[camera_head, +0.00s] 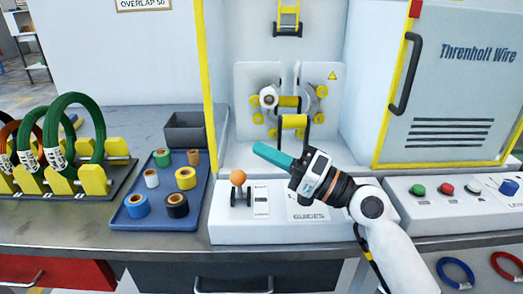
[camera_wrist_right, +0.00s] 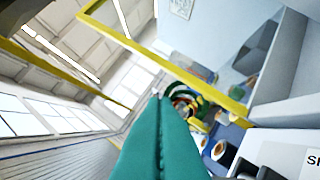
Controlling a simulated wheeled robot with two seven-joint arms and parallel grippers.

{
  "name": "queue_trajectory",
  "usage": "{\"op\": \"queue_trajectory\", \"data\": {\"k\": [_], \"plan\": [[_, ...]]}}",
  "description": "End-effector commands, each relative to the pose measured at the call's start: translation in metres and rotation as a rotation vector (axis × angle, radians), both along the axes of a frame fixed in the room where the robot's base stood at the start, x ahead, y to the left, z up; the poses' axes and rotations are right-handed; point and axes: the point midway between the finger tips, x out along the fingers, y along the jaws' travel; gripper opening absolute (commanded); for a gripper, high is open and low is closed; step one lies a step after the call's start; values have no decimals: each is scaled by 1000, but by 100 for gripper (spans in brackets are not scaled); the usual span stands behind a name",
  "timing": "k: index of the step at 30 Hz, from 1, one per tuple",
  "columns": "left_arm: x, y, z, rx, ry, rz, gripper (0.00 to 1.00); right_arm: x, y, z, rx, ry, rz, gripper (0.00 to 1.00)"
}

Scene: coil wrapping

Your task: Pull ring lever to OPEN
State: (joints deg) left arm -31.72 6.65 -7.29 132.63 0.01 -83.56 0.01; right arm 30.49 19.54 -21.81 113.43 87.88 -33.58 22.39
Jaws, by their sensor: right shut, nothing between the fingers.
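A lever with an orange ball knob (camera_head: 238,178) stands upright on the left part of the white control box (camera_head: 275,233), with a small label plate beside it. My right gripper (camera_head: 258,148) has long teal fingers. They are shut with nothing between them, above and behind the knob and slightly to its right, apart from it. The shut fingers also fill the lower middle of the right wrist view (camera_wrist_right: 158,105), where I cannot make out the lever. The winding ring (camera_head: 312,92) with yellow rollers is behind the gripper. My left gripper is not in view.
A blue tray (camera_head: 163,211) of tape rolls and a grey bin (camera_head: 184,129) stand left of the control box. A rack of green coils (camera_head: 72,130) is farther left. A push-button panel (camera_head: 455,200) is at right. A yellow-edged frame (camera_head: 207,75) rises close behind.

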Motion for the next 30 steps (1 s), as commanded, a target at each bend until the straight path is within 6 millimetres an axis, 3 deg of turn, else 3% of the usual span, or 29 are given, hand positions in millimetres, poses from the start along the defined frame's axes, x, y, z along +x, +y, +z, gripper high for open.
{"op": "queue_trajectory", "data": {"k": [9,13,30], "plan": [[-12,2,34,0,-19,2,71,-23,-49,-22,-4,0,-1,0],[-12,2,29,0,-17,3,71,-29,-63,-25,-1,1,0,0],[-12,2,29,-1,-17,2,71,-33,-69,-26,0,-1,1,0]]}}
